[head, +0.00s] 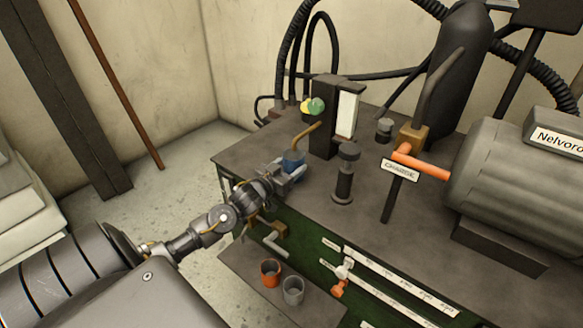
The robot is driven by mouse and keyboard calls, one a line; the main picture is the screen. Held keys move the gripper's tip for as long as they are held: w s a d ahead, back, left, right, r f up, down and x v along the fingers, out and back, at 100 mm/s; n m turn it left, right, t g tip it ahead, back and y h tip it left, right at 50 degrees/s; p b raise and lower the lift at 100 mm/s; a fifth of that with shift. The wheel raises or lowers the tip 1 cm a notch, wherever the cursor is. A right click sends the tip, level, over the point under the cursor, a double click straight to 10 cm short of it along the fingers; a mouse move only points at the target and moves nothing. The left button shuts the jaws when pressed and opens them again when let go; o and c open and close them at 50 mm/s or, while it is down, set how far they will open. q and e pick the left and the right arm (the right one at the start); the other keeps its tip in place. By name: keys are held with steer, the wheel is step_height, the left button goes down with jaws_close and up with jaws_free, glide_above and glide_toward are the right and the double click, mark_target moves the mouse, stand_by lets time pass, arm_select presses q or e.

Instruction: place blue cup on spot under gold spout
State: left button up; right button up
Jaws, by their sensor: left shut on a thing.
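The blue cup (292,160) stands upright at the far left part of the dark machine top, just below the tip of the gold spout (307,134). My left gripper (288,174) is shut on the blue cup from the near left side. The cup's lower part is partly hidden by the gripper, so I cannot tell whether it touches the surface. The spot under the spout is hidden by the cup and gripper. My right gripper is not in view.
An orange cup (270,272) and a grey cup (293,290) stand on a lower shelf (245,275). A dark post (344,175) and a tall dark block (323,115) stand right of the blue cup. A large grey motor (515,185) fills the right side.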

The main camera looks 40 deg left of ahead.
arm_select(q)
steer(key=shift+w+f, duration=0.25)
steer(key=shift+w, duration=0.1)
steer(key=shift+f, duration=0.1)
steer(key=shift+s, duration=0.15)
steer(key=o, duration=0.7)
steer(key=shift+f, duration=0.1)
steer(key=o, duration=0.4)
steer(key=shift+c, duration=0.2)
